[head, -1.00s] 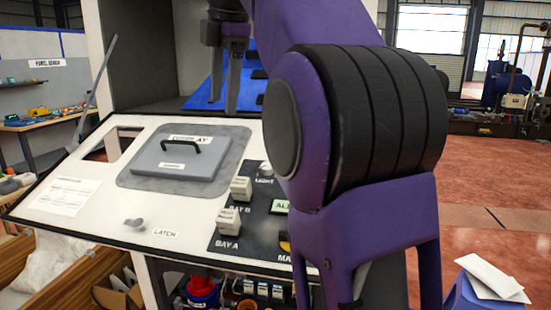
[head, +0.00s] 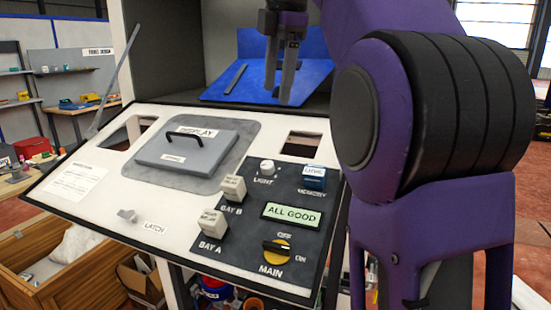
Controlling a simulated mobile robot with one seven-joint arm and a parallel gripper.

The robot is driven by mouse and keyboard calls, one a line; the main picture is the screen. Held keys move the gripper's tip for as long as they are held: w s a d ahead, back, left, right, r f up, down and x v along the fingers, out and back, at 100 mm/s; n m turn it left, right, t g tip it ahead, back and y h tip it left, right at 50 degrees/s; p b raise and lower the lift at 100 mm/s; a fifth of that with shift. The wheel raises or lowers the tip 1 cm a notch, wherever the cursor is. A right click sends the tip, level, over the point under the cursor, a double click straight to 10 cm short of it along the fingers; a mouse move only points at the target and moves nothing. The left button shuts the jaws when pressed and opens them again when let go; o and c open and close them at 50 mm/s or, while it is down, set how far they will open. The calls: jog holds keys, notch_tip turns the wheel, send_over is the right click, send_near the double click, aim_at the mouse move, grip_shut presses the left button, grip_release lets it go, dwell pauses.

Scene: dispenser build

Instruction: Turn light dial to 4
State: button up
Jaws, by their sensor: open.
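The light dial (head: 267,166) is a small white round knob above the label LIGHT, near the upper left of the dark control plate (head: 291,185) on the sloped white panel. Its setting is too small to read. My gripper (head: 280,97) hangs above and behind the dial, in front of the blue surface, with its fingers pointing down. It is open and empty, and apart from the dial. My purple arm fills the right of the view.
The plate also holds a blue memory module (head: 314,177), an ALL GOOD screen (head: 291,214), the yellow and black MAIN switch (head: 276,251) and two white bay blocks, Bay B (head: 233,188) and Bay A (head: 213,222). A grey display cover (head: 187,150) lies to the left.

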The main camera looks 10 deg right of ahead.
aim_at(267, 165)
jog(key=b+x, duration=0.6)
jog(key=x, duration=1.1)
jog(key=shift+f, duration=0.1)
jog(key=shift+c, duration=0.2)
grip_shut()
